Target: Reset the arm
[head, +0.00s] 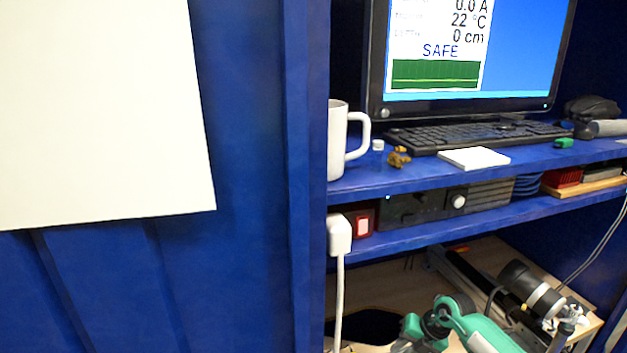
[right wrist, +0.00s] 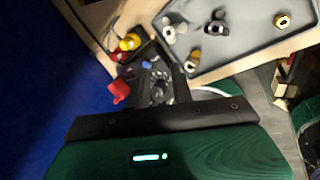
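My right gripper (right wrist: 160,92) shows in the right wrist view as a green housing with a lit white-green strip and a black bar across its front. Its dark fingers blend with the dark parts behind them, so I cannot tell whether they are open or shut. Nothing is clearly held. In the head view a green and black arm part of mine shows at the bottom right, partly cut off by the frame. My left gripper is not in view.
A grey tray (right wrist: 240,62) with several small fittings lies ahead of the right wrist. A yellow button (right wrist: 130,42) and a red part (right wrist: 119,91) are beside it. The blue shelf (head: 400,178) carries a white mug (head: 338,140), keyboard (head: 470,136) and monitor reading SAFE. A black cylinder (head: 520,280) lies below.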

